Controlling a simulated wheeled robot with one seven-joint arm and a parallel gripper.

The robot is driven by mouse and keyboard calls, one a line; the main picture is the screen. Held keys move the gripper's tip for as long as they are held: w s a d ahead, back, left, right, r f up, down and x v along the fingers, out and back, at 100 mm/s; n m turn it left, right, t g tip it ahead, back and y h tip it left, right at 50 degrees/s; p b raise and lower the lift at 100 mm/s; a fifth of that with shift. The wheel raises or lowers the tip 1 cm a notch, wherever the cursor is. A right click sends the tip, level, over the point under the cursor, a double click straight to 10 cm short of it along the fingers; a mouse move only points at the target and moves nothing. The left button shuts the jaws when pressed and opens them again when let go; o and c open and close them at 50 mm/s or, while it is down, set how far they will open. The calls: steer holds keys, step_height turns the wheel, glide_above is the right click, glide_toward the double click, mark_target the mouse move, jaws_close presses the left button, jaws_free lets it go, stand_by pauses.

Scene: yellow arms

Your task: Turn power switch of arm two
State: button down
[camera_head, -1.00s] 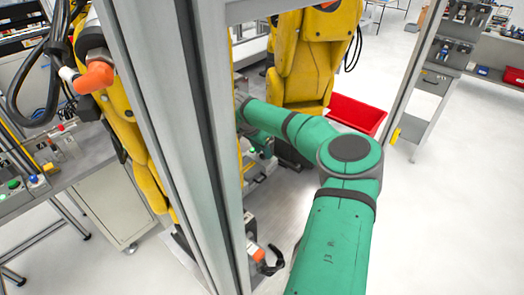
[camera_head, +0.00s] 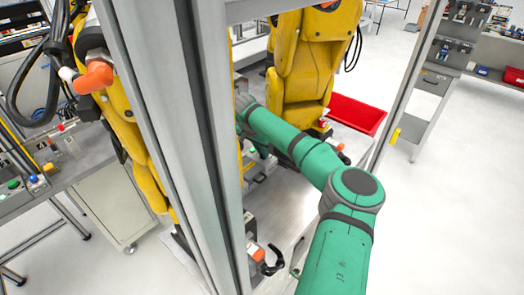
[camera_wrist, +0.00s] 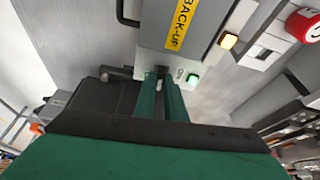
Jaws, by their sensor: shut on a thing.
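In the wrist view, a grey control box (camera_wrist: 215,15) carries a yellow BACK-UP label (camera_wrist: 182,22) and a lit green button (camera_wrist: 193,79). My gripper (camera_wrist: 161,75) is at the box's lower edge, just left of the green button. Its two green fingers are close together, shut on a small power switch whose shape they mostly hide. I cannot tell which way the switch is turned. Two yellow robot arms, one at the left (camera_head: 130,125) and one at the back (camera_head: 300,60), stand there.
A thick metal post (camera_head: 165,120) stands close to my arm. The floor at the right is clear.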

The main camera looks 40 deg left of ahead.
steer(key=shift+s+f+n+y, duration=0.15)
steer(key=shift+n+y, duration=0.25)
steer(key=shift+n, duration=0.5)
steer(key=shift+d+n+g+y, duration=0.15)
steer(key=shift+n+g+y, duration=0.25)
steer(key=shift+n, duration=1)
steer(key=n, duration=0.1)
steer(key=n+y, duration=0.1)
steer(key=n, duration=0.1)
steer(key=shift+w+d+n+g, duration=0.15)
steer(key=shift+w+n+g, duration=0.05)
steer(key=shift+n+g, duration=0.1)
steer(key=n+g+y, duration=0.1)
steer(key=n, duration=0.2)
steer(key=shift+w, duration=0.1)
steer(key=shift+w+n+g+y, duration=0.1)
steer(key=shift+n+g+y, duration=0.4)
steer(key=shift+n, duration=1.5)
